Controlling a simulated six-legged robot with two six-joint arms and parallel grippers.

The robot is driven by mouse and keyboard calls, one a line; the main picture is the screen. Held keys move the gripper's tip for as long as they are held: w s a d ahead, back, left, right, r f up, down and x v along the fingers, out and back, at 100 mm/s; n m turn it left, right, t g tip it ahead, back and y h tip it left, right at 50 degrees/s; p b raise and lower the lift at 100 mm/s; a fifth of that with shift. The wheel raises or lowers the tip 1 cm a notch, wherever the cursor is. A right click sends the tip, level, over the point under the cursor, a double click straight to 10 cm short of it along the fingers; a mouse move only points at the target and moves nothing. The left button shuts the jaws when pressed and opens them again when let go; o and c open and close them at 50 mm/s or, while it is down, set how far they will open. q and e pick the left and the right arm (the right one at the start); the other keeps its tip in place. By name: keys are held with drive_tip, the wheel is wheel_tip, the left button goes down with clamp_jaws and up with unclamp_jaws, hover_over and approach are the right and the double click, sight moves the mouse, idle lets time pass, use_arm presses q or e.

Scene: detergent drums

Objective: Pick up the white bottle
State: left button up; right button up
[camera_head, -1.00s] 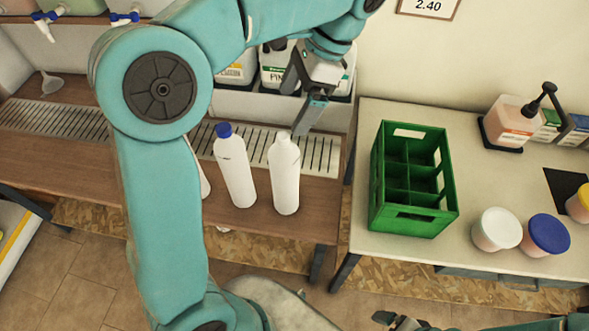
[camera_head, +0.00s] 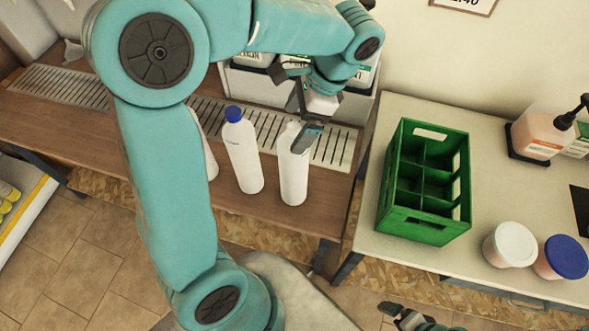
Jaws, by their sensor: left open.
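A white bottle with a white top (camera_head: 293,172) stands upright near the front edge of the brown bench (camera_head: 90,148). A second white bottle, with a blue cap (camera_head: 242,155), stands upright to its left. A third white bottle (camera_head: 208,155) is mostly hidden behind my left arm. My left gripper (camera_head: 303,120) is open and points down at the top of the white-topped bottle. One finger covers part of its neck; I cannot tell whether it touches. My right gripper (camera_head: 395,311) is at the bottom edge, small and partly cut off.
A green divided crate (camera_head: 425,228) stands on the pale table (camera_head: 395,112) to the right, with a white-lidded tub (camera_head: 510,245) and a blue-lidded tub (camera_head: 562,258). A pump bottle (camera_head: 543,130) stands farther back. Labelled containers (camera_head: 360,75) stand behind the slotted drain strip (camera_head: 335,150).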

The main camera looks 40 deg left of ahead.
sight(290, 136)
use_arm(q)
drive_tip(key=shift+s+f, duration=0.2)
drive_tip(key=shift+s, duration=0.05)
drive_tip(key=x, duration=0.2)
drive_tip(key=w+x, duration=0.1)
drive_tip(key=x, duration=0.1)
drive_tip(key=shift+f, duration=0.15)
drive_tip(key=shift+s+a+f, duration=0.1)
drive_tip(key=shift+s+f, duration=0.05)
drive_tip(key=shift+f, duration=0.15)
drive_tip(key=shift+s, duration=0.15)
drive_tip(key=shift+f, duration=0.1)
drive_tip(key=c, duration=1.3)
